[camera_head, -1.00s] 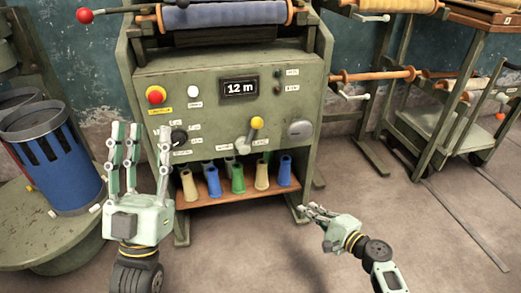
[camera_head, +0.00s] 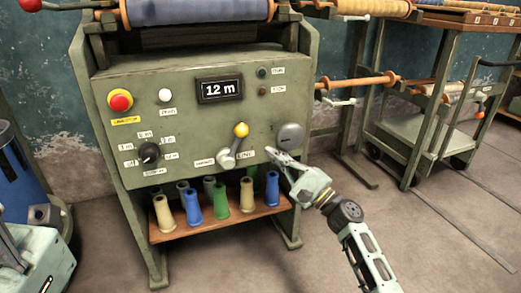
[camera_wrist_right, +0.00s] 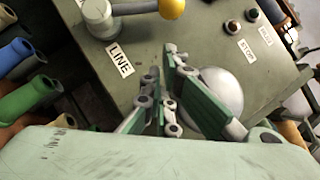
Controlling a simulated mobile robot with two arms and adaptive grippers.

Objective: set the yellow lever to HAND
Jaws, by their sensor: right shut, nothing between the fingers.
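The yellow lever (camera_head: 241,130) is a grey arm with a yellow ball knob on the green machine panel (camera_head: 200,100). It tilts up and slightly right from its round pivot, between a label at left, too small to read here, and one at right. In the right wrist view the knob (camera_wrist_right: 172,8) is at the top, near a label reading LINE (camera_wrist_right: 120,60). My right gripper (camera_head: 272,152) is shut and empty, just right of and below the knob, apart from it. My left gripper (camera_head: 40,235) is partly in view at the lower left; its fingers are hard to make out.
A grey round cover (camera_head: 290,135) sits right of the lever. A red stop button (camera_head: 120,101), white button (camera_head: 165,95) and black dial (camera_head: 149,152) are at left. Several coloured cones (camera_head: 220,199) stand on the shelf below. Open floor lies at right.

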